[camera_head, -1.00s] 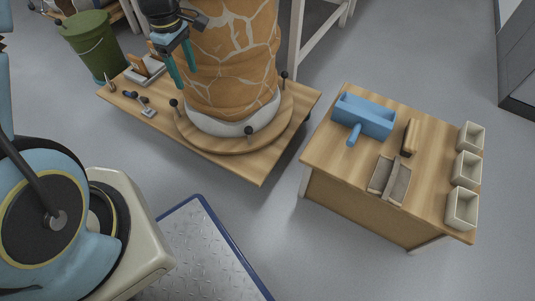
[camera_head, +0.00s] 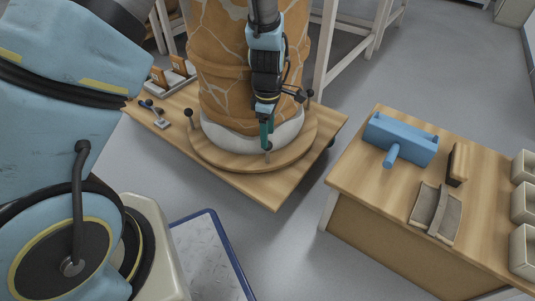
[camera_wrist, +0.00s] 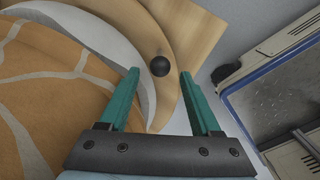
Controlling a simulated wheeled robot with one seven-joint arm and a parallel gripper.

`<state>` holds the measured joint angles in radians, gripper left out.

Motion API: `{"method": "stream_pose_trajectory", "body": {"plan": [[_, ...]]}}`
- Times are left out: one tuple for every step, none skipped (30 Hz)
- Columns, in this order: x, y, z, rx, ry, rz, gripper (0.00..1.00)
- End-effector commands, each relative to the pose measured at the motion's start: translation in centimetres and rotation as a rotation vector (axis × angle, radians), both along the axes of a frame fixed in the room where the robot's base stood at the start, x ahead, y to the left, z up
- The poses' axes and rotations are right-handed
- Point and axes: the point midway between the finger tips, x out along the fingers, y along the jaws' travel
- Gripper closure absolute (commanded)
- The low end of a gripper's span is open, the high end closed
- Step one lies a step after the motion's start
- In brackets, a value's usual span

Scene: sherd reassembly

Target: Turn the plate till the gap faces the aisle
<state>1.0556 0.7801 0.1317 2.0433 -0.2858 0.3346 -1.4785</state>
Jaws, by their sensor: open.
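The round wooden plate (camera_head: 228,164) lies on a low wooden platform and carries a large orange jar (camera_head: 222,88) with pale seams and a white foot. Black-knobbed pegs stand around its rim, one at the left (camera_head: 188,112) and one at the right (camera_head: 309,93). My gripper (camera_head: 267,138) points down at the plate's front rim, right by the front peg. In the wrist view the front peg's black knob (camera_wrist: 160,66) shows between the tips of my open teal fingers (camera_wrist: 160,76), clear of both. I cannot make out a gap in the jar.
The low platform (camera_head: 262,193) has small tools on its left part. A wooden bench (camera_head: 350,175) at the right holds a blue tray-like tool (camera_head: 400,138), a brush and pale bins (camera_head: 522,250). A blue-edged metal plate (camera_head: 205,255) lies in front. Grey floor is free between platform and bench.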

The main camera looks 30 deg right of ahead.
Motion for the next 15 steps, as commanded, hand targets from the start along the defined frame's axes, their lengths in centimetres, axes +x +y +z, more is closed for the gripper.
{"method": "stream_pose_trajectory", "body": {"plan": [[0.0, 0.1, -1.7, 0.004, 0.002, 0.001, 0.35], [0.0, 0.1, -2.2, 0.004, 0.002, 0.001, 0.35], [0.0, 0.1, -3.0, 0.003, 0.001, 0.001, 0.35], [0.0, 0.1, -3.6, 0.003, 0.001, 0.0, 0.35], [0.0, 0.1, -4.1, 0.003, 0.001, 0.0, 0.35], [0.0, 0.1, -4.8, 0.002, 0.002, -0.001, 0.35], [0.0, 0.1, -5.2, 0.002, 0.002, -0.001, 0.35], [0.0, 0.1, -5.6, 0.002, 0.002, -0.001, 0.35], [0.0, 0.1, -6.1, 0.002, 0.001, -0.001, 0.35], [0.0, 0.1, -6.5, 0.002, 0.001, -0.001, 0.35], [0.0, 0.1, -6.7, 0.001, 0.0, -0.001, 0.35], [0.0, 0.1, -7.0, 0.001, 0.001, -0.001, 0.35], [0.0, 0.1, -7.2, 0.001, 0.001, -0.001, 0.35], [0.0, 0.0, -7.4, 0.001, 0.001, -0.001, 0.35], [0.0, 0.0, -7.5, 0.001, 0.001, -0.001, 0.35]]}}
